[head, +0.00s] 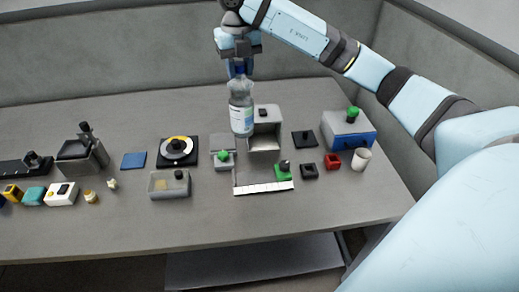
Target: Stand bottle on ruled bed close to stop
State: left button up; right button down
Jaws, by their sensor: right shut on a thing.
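A clear bottle (241,108) with a pale blue-and-white label hangs upright from my right gripper (239,70), which is shut on its top. The bottle's lower end shows just left of a grey block-shaped machine (265,130) and appears raised above the table. In front of it lies a grey bed (255,178) with a white ruled strip (263,188) along its front edge. A green block with a dark knob (283,172), perhaps the stop, sits at the bed's right side. My left gripper is not in view.
A black square (309,171), red block (332,161), white cup (361,160) and blue-grey box (347,130) stand right. The table front is clear.

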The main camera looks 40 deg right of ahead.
aim_at(244, 134)
jog(key=shift+s+a+f, duration=0.15)
jog(key=shift+s+f, duration=0.05)
jog(key=shift+s, duration=0.1)
notch_tip(244, 134, down, 16)
jog(key=shift+w+r+p, duration=0.1)
jog(key=shift+r+p, duration=0.15)
jog(key=shift+p, duration=0.75)
notch_tip(244, 134, down, 4)
jog(key=shift+r+p, duration=0.1)
jog(key=shift+p, duration=0.25)
jog(key=shift+f, duration=0.3)
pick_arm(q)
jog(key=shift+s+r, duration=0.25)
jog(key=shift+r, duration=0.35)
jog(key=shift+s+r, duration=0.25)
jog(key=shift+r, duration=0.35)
pick_arm(e)
jog(key=shift+f, duration=0.2)
jog(key=c, duration=0.8)
grip_release()
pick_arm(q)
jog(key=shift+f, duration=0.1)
